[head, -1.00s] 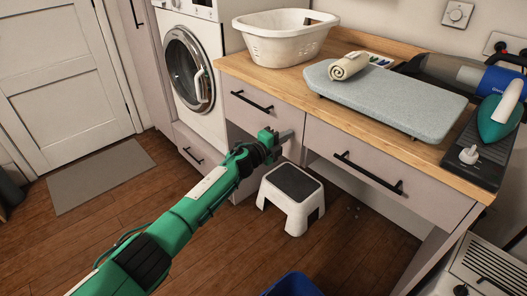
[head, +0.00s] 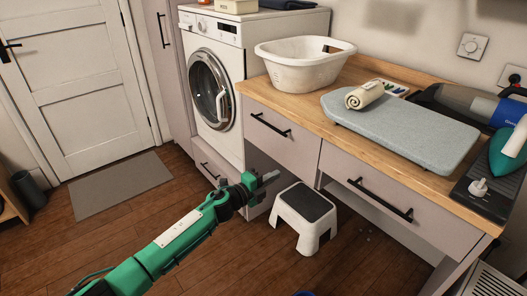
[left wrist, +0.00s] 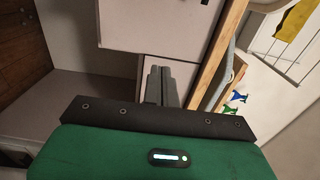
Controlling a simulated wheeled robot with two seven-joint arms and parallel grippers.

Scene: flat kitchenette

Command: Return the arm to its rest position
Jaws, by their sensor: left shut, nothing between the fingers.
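My green left arm reaches in from the lower left in the head view. Its left gripper (head: 269,178) is shut and empty, in the air in front of the drawer unit, above and left of the step stool. In the left wrist view the two dark fingers (left wrist: 160,85) lie side by side with nothing between them. My right gripper does not show in either view.
A wooden counter (head: 312,102) with drawers carries a white basket (head: 298,72), an ironing board (head: 405,128) and a rolled towel (head: 364,95). A step stool (head: 301,235) stands on the floor. A washing machine (head: 231,62) is behind.

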